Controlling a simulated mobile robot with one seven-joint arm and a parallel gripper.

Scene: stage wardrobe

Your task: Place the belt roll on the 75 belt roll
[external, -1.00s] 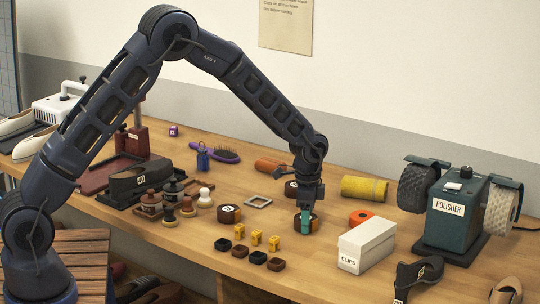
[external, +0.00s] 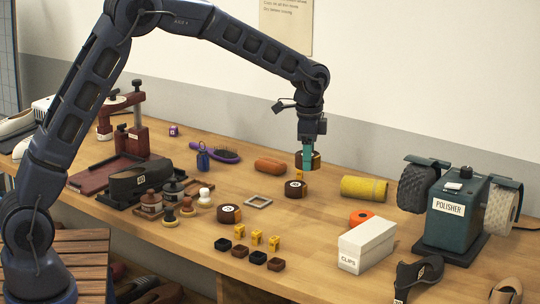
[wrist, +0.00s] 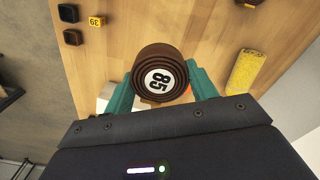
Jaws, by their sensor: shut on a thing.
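My gripper (external: 307,158) is shut on a brown belt roll (wrist: 160,72), with its teal fingers on either side. The round white label on the held roll appears to read 85. In the external view the held roll (external: 315,161) hangs in the air above the table. A brown belt roll with a pale label (external: 295,189) lies flat on the table below and slightly left of it, clearly apart. Another brown belt roll (external: 229,214) lies further left and nearer the front. The labels on these two are too small to read surely, so I cannot tell which is 75.
An orange cylinder (external: 270,166) lies left of the gripper and a yellow roll (external: 364,188) lies right. A grey square frame (external: 258,202), an orange roll (external: 360,217), the white CLIPS box (external: 367,245) and the polisher (external: 453,213) stand around. Small yellow tags (external: 256,238) are in front.

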